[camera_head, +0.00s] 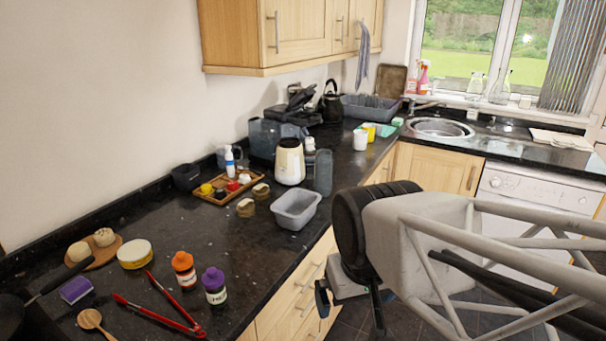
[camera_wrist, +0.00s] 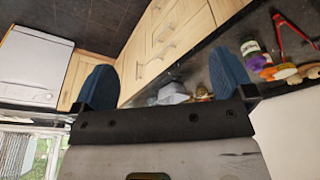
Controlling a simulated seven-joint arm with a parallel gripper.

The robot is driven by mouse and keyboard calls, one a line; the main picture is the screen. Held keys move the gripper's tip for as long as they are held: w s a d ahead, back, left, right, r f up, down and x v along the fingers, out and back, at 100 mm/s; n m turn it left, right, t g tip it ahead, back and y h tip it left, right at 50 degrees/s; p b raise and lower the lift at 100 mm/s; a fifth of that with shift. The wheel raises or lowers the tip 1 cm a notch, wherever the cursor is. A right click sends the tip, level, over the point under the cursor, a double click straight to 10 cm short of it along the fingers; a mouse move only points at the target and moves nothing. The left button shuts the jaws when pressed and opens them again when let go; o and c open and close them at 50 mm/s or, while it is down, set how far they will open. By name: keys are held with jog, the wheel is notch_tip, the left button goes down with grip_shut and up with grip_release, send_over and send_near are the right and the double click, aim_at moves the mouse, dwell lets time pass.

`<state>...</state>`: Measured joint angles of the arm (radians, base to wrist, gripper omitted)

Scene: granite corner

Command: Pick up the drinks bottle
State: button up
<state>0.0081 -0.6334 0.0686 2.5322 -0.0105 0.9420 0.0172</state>
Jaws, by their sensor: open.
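Several bottle-like things stand on the counter, and I cannot tell for sure which is the drinks bottle. A tall dark grey cylinder (camera_head: 323,172) stands upright behind the grey tub. A purple-capped bottle (camera_head: 215,287) and an orange-capped bottle (camera_head: 185,271) stand upright near the front; the purple-capped one also shows in the wrist view (camera_wrist: 251,48).
A grey tub (camera_head: 297,208) sits near the counter edge, beside a cream appliance (camera_head: 289,161). Red tongs (camera_head: 155,315) lie by the capped bottles. A wooden tray (camera_head: 212,196) holds small items. The mid-counter before the tub is largely clear.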

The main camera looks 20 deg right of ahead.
jog(key=shift+w, duration=0.1)
jog(key=t, duration=1.2)
send_over(328, 157)
jog(key=s+a, duration=0.4)
jog(key=s, duration=1)
jog(key=w+d+f+t, duration=0.1)
jog(key=w+f, duration=0.1)
jog(key=w, duration=0.1)
jog(key=w+d+f+n+t+y, duration=0.1)
jog(key=w+d+f, duration=0.1)
jog(key=w, duration=0.1)
jog(key=w+d+f+t+y, duration=0.1)
jog(key=w+f, duration=0.1)
jog(key=w, duration=0.1)
jog(key=shift+w+d+n, duration=0.1)
jog(key=shift+d+n, duration=0.2)
jog(key=shift+w+a, duration=0.2)
jog(key=shift+w, duration=1.1)
jog(key=shift+w, duration=0.15)
